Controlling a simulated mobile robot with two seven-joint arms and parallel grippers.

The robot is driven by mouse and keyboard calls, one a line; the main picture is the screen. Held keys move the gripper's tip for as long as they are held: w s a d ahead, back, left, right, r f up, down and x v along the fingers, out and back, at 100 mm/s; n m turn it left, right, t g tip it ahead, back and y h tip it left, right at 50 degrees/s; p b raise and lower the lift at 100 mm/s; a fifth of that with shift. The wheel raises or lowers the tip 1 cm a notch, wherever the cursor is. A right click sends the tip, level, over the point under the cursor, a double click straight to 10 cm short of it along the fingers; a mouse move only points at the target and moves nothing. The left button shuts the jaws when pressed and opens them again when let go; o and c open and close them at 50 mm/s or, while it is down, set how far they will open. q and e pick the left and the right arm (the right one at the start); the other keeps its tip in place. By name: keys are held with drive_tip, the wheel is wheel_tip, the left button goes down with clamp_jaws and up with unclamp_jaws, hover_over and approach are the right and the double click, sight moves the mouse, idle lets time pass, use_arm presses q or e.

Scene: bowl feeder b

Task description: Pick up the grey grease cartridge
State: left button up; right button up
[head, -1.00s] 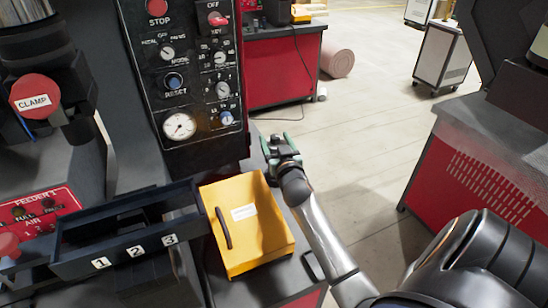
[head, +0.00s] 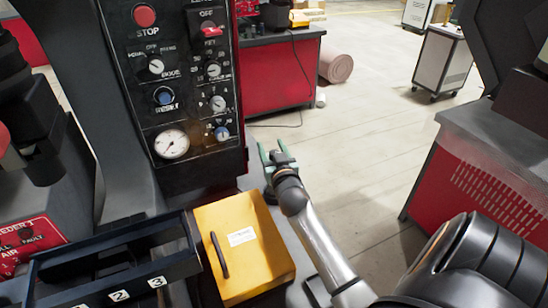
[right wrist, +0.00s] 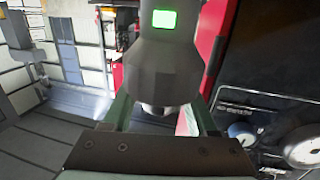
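I cannot pick out the grey grease cartridge with certainty in either view. My right gripper (head: 273,148) has green fingers that stand apart, beside the control panel's right edge and beyond the yellow box. In the head view nothing clear shows between them. In the right wrist view the same gripper (right wrist: 162,106) frames a dark grey body (right wrist: 160,70) with a lit green square. I cannot tell what this body is or whether it touches the fingers. My left gripper is not in view.
A yellow box (head: 240,243) lies on the grey machine top. A dark numbered rack (head: 115,265) stands left of it. The control panel (head: 172,85) rises behind them. Open floor (head: 350,150) lies to the right, before a red cabinet (head: 475,180).

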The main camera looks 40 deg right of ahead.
clamp_jaws()
idle(1.1)
